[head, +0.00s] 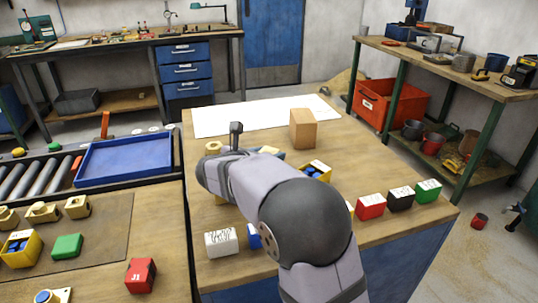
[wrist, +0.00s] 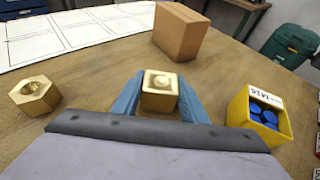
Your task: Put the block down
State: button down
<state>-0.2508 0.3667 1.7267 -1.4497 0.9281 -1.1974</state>
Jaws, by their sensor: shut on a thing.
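A brass block (wrist: 159,98) with a round raised boss on top sits between the blue fingers of my gripper (wrist: 159,95) in the wrist view. The fingers are shut on its two sides. It is over the wooden bench top (wrist: 95,95); I cannot tell whether its underside touches the wood. In the head view my arm hides the block and most of the gripper. A hexagonal brass piece (wrist: 36,97) with a hollow stands apart to the left, also in the head view (head: 213,147).
A brown box (wrist: 180,33) stands beyond the gripper. A yellow bin (wrist: 244,122) of blue pieces is close right. A white sheet (wrist: 75,38) covers the far side. Labelled red (head: 371,207), black (head: 401,199) and green (head: 428,191) boxes line the bench's right.

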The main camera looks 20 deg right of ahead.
jog(key=c, duration=1.1)
grip_release()
jog(key=shift+f, duration=0.1)
jog(key=shift+r, duration=0.25)
jog(key=v, duration=1.2)
jog(key=shift+s+f+p, duration=0.1)
jog(key=shift+f+p, duration=0.1)
jog(key=shift+p, duration=0.1)
